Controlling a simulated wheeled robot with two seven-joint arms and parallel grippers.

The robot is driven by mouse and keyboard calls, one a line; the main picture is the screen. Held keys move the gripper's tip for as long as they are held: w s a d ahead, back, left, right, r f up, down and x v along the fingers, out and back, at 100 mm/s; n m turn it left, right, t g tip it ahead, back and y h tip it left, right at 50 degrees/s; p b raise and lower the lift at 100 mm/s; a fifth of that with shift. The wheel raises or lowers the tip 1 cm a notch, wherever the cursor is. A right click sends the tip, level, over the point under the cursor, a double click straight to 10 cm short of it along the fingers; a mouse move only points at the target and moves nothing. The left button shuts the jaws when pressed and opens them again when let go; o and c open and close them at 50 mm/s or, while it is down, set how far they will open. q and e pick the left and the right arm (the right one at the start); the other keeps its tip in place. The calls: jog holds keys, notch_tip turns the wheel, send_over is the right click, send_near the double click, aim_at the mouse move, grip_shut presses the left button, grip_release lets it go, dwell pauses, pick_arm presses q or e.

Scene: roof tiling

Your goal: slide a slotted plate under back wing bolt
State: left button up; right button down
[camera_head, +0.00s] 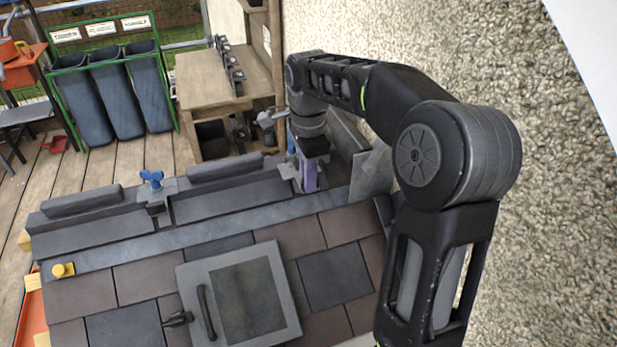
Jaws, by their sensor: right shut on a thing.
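My right gripper (309,182), with purple fingers, points down at the right end of the roof ridge. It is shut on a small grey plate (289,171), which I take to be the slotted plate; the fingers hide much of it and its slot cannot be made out. A blue bolt (291,148) stands just left of the gripper, partly hidden by my wrist. Whether the plate is around or only beside this bolt cannot be told. Another blue wing bolt (151,179) stands upright further left on the ridge, over a grey plate (166,189). My left gripper is out of view.
Dark ridge tiles (223,168) lie along the roof top. A grey hatch (285,315) with a handle sits in the tiled slope below. A wooden bench (205,80) and dark bins (110,98) stand behind. A rough wall (560,200) bounds the right side.

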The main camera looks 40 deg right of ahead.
jog(key=shift+w, duration=0.15)
jog(key=shift+w+d, duration=0.15)
jog(key=shift+w, duration=0.15)
jog(key=shift+w+d, duration=0.25)
jog(key=shift+w, duration=0.55)
dwell(1.0)
jog(key=shift+w, duration=0.15)
jog(key=shift+w+d+f, duration=0.1)
jog(key=shift+w+d, duration=0.05)
jog(key=shift+w, duration=0.25)
jog(key=shift+w+d+f, duration=0.15)
jog(key=shift+w+d, duration=0.05)
jog(key=shift+w, duration=0.3)
dwell(1.3)
jog(key=c, duration=1.4)
grip_release()
